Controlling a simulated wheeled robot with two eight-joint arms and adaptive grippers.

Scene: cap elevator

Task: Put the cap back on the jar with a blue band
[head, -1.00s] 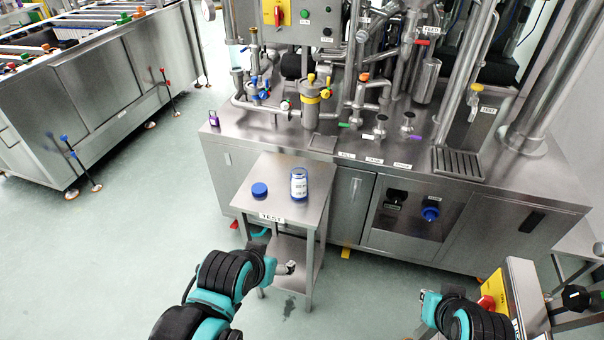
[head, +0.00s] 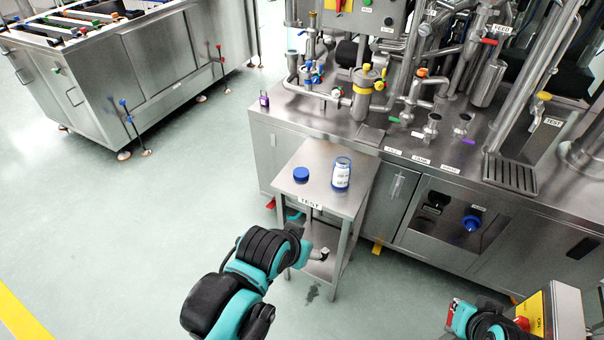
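A clear jar (head: 341,176) with a white label and blue at its rim stands upright on a small steel table (head: 320,196) marked TEST. A round blue cap (head: 301,174) lies on the same tabletop, left of the jar and apart from it. My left arm reaches toward the table's front; its gripper end (head: 318,254) is low, below the tabletop, and its fingers are too unclear to read. My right arm's end (head: 458,314) is at the lower right, far from jar and cap, and its finger state is also unclear.
A steel process bench (head: 410,195) with pipes and valves stands behind and right of the table. A yellow box (head: 548,312) is beside my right arm. Another steel machine (head: 175,60) is at the upper left. The floor (head: 130,230) at left is clear.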

